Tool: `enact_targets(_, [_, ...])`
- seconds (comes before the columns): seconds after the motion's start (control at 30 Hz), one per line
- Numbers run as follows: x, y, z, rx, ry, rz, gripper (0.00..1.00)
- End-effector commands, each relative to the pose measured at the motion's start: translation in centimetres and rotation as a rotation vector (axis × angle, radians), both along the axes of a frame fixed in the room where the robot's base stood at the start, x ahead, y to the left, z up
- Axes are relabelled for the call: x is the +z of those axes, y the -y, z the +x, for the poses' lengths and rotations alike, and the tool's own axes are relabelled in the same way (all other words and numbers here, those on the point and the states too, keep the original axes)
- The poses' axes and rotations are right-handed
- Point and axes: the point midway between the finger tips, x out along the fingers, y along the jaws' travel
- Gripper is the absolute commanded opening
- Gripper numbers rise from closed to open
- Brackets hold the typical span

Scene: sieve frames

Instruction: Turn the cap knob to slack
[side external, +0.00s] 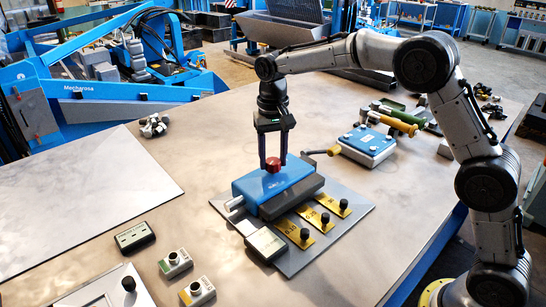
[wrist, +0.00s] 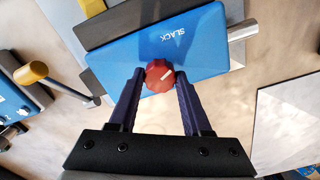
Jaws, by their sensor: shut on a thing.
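The red cap knob (side external: 272,165) sits on top of a blue block (side external: 255,185) with a dark grey side. In the wrist view the knob (wrist: 158,76) shows a short white mark, tilted toward the upper right of the picture. The word SLACK (wrist: 173,35) is printed upside down on the blue top, beyond the knob and slightly right of it. My gripper (side external: 272,160) reaches straight down from above, its two fingers on either side of the knob. In the wrist view my gripper (wrist: 160,82) is closed on the knob, which stays on the block.
The block stands on a grey plate (side external: 345,220) with several yellow tags (side external: 313,216) and black knobs. A small display box (side external: 265,244) stands at its front. A blue box with a yellow-handled lever (side external: 368,146) is behind right. The pale panel (side external: 80,195) at left is bare.

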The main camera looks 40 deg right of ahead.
Motion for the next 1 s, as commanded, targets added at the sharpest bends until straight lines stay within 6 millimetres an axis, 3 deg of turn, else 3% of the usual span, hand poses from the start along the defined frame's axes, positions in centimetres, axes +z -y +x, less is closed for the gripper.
enact_targets(0.6, [0.21, -0.01, 0.02, 0.583, 0.003, 0.000, 0.00])
enact_targets(1.0, [0.20, -0.03, 0.04, 0.873, 0.003, 0.000, 0.00])
